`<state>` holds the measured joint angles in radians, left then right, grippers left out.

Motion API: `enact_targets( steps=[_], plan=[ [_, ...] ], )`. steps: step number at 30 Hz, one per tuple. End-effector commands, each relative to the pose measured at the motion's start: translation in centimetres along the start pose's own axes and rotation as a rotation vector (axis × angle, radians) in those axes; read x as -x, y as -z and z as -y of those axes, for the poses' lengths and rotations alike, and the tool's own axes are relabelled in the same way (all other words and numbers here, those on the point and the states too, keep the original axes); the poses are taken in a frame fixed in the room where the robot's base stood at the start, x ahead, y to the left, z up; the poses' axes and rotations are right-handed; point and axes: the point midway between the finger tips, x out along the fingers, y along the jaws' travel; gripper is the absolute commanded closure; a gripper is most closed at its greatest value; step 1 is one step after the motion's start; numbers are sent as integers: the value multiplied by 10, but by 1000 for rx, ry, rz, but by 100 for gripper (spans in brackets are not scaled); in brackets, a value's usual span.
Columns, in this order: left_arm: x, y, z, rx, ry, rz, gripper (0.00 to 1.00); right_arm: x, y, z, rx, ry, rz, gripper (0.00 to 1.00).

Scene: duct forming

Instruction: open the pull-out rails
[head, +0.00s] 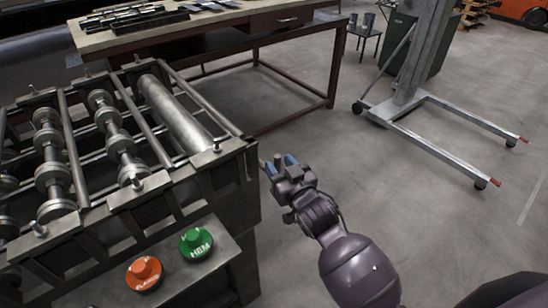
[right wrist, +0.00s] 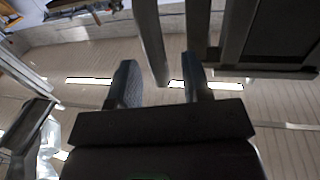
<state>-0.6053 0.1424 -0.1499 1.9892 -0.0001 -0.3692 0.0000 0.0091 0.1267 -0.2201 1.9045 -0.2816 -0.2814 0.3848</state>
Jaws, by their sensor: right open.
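The roll-forming machine (head: 215,170) fills the left of the head view, with metal rollers and long bars on top. A long thin rail (head: 205,103) runs along its right edge; I cannot tell how far it is pulled out. My right gripper (head: 279,164) is beside the machine's near right corner, with its fingers open. In the right wrist view a dark bar (right wrist: 149,42) reaches down between the two spread fingers (right wrist: 160,82), without clear contact. My left gripper is not in view.
A green button (head: 196,243) and an orange button (head: 144,272) sit on the machine's front panel. A workbench (head: 225,22) stands behind. A wheeled lift (head: 425,105) stands at the right. The floor between them is clear.

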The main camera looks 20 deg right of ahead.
Motion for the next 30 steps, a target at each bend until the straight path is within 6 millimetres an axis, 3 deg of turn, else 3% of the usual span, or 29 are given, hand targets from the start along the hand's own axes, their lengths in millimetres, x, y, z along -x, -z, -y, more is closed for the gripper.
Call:
enact_targets(
  steps=[9,20,29,30],
  plan=[
    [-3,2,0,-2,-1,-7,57,-32,0,0,0,0,1,56],
    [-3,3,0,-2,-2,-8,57,-35,0,0,-1,0,0,56],
    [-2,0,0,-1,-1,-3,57,-35,0,0,-1,0,0,100],
    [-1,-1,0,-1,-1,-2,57,-35,0,0,-1,0,0,100]
  ],
)
